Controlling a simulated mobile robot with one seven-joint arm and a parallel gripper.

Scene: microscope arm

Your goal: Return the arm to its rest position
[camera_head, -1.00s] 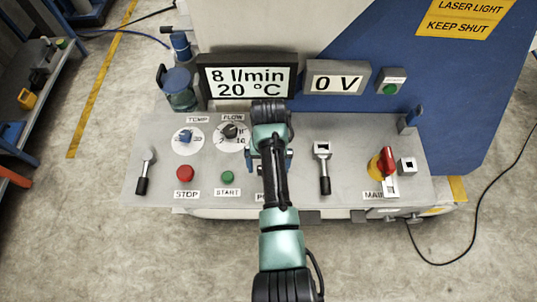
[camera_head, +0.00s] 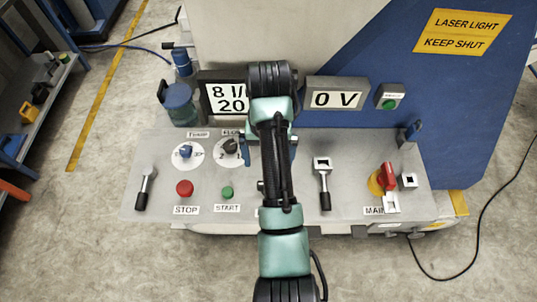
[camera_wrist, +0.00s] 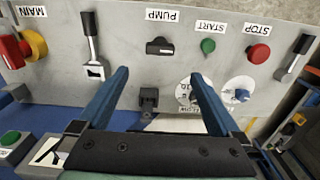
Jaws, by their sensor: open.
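My gripper (camera_wrist: 158,76) is open and empty, its two blue fingers spread above the control panel (camera_wrist: 130,72). In the wrist view the black pump switch (camera_wrist: 160,46) shows beyond and between the fingertips, apart from them. In the head view my arm stretches up the middle of the picture, over the panel (camera_head: 345,160), and hides most of the gripper. Only bits of blue finger show beside the arm.
Left of my arm are the stop button (camera_head: 185,188), start button (camera_head: 227,192), temp dial (camera_head: 184,152) and flow dial (camera_head: 229,147). Right are a lever (camera_head: 324,185) and the red main switch (camera_head: 388,180). Behind stand the flow display (camera_head: 225,98), voltage display (camera_head: 336,99) and glass jar (camera_head: 180,103).

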